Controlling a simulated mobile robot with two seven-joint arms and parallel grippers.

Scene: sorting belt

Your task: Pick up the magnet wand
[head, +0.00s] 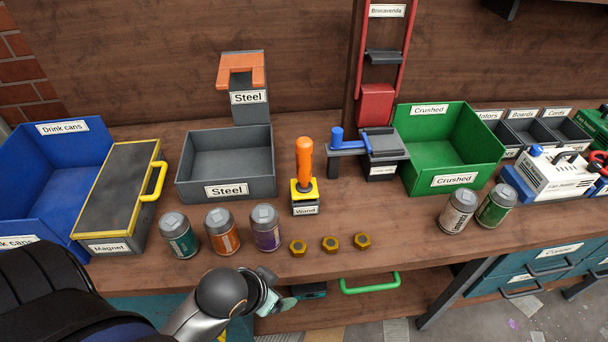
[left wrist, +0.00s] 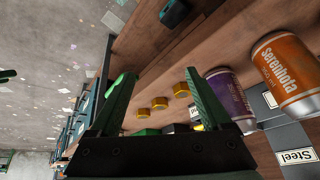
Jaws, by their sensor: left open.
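The magnet wand (head: 304,160) has an orange handle and stands upright in a small black and yellow holder (head: 305,209) labelled "Wand", at the middle of the bench. My left gripper (head: 273,297) is low at the bench's front edge, in front of the cans and nuts and well short of the wand. In the left wrist view its two fingers (left wrist: 159,77) are spread apart with nothing between them. I cannot make out the wand clearly in that view. My right gripper is not in view.
Three cans (head: 221,232) and three brass nuts (head: 330,244) stand between my left gripper and the wand. A grey Steel bin (head: 227,189) is left of the wand; a can crusher (head: 380,146) and green Crushed bin (head: 455,180) are right. Two cans (head: 457,211) stand farther right.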

